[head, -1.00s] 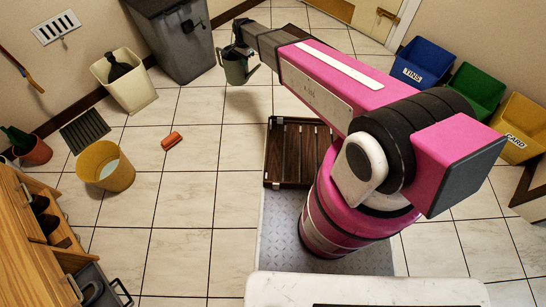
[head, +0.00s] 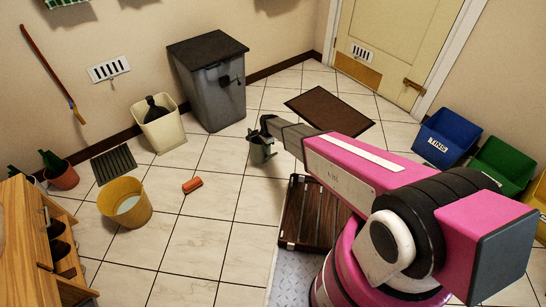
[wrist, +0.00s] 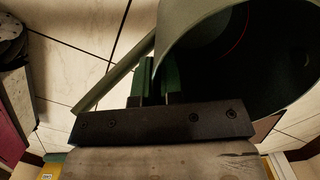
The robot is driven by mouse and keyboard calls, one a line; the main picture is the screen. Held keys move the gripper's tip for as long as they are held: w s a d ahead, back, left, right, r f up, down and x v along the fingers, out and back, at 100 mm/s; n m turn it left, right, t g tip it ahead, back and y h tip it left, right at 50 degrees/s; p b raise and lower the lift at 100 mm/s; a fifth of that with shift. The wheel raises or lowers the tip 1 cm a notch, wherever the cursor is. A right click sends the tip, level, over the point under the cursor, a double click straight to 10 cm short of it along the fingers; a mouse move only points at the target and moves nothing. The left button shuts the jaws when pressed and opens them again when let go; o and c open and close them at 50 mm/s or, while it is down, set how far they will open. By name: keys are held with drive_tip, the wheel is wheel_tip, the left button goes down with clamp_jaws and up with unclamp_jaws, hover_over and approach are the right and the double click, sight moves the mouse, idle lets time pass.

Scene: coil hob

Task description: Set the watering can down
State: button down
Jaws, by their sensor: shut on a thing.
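The watering can (head: 261,151) is grey-green and looks roughly upright in the head view, left of the end of my arm. My gripper (head: 268,132) is shut on it near its top. In the wrist view, the can's wide round body (wrist: 205,45) fills the upper right, with its dark inside showing. A thin straight grey-green part runs down to the left. The green fingertips (wrist: 157,76) sit against the can; the exact grip is partly hidden by the gripper's dark bar. I cannot tell whether the can's base touches the tiles.
A grey lidded bin (head: 212,88) stands behind the can, and a brown mat (head: 328,108) lies behind to the right. An orange brick-like object (head: 193,185) and a yellow bucket (head: 126,204) are to the left. A dark slatted tray (head: 308,215) is nearer me.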

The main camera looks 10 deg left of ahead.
drive_tip(key=w+d+f, duration=0.2)
drive_tip(key=d+f, duration=0.1)
drive_tip(key=f, duration=0.3)
idle(0.3)
drive_tip(key=shift+d+f, duration=0.1)
drive_tip(key=shift+f, duration=0.15)
drive_tip(key=c, duration=1.3)
unclamp_jaws()
drive_tip(key=shift+r, duration=0.15)
